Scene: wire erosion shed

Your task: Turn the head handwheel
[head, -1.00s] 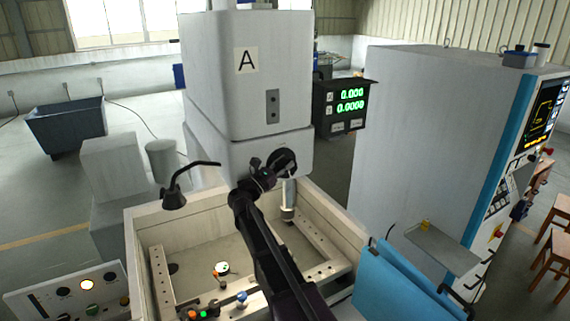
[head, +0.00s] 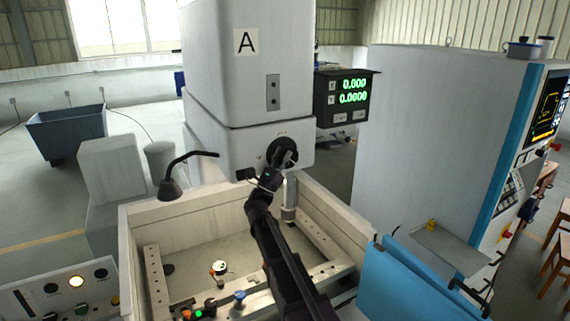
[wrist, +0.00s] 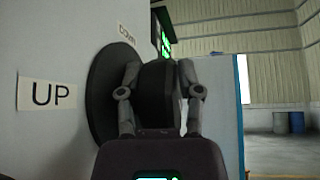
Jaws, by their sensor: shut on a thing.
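The black head handwheel (head: 275,150) sits on the lower front of the grey machine head (head: 230,155) marked "A". In the wrist view the wheel (wrist: 103,88) is a dark disc seen nearly edge-on at left. My gripper (head: 284,160) is at the wheel's front. Its two fingers stand on either side of a dark handle (wrist: 157,90) on the wheel and are shut on it. A label "UP" (wrist: 47,94) lies left of the wheel; another label above it (wrist: 127,35) is only partly readable. Fingertip contact is partly hidden.
The open work tank (head: 160,213) lies below the wheel, with a lamp on a bent stalk (head: 170,188) at its left rim. A readout box (head: 345,98) shows green digits right of the head. A tall grey cabinet (head: 440,130) stands further right.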

